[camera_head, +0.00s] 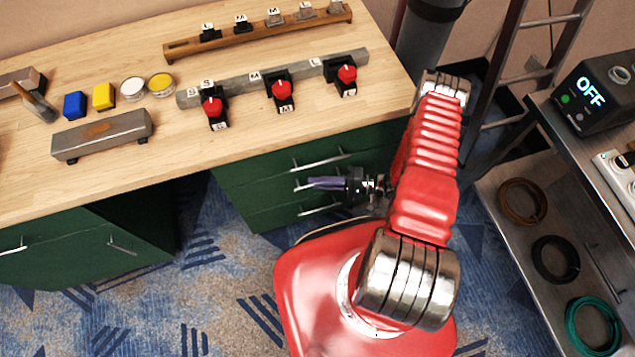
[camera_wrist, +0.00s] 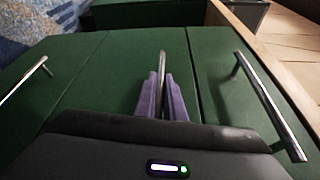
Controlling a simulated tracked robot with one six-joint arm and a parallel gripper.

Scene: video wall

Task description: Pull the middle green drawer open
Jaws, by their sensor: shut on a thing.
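The green drawer cabinet (camera_head: 250,185) stands under the right part of the wooden worktop. It has three stacked drawers with silver bar handles. The middle drawer (camera_wrist: 130,75) lies between the other two in the wrist view, and its front looks about flush with theirs. My gripper (camera_head: 312,184) is at the middle drawer in the head view. In the wrist view its purple fingers (camera_wrist: 162,85) are shut on the middle handle (camera_wrist: 162,57), one on each side. Most of that handle is hidden by the fingers and the gripper body.
The top handle (camera_head: 320,162) and bottom handle (camera_head: 320,209) are close above and below my gripper. The worktop (camera_head: 230,140) overhangs nearby, carrying red-knobbed switches (camera_head: 282,90). A ladder (camera_head: 500,90) and metal shelf (camera_head: 520,235) stand at the right. Carpet (camera_head: 215,300) is clear at lower left.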

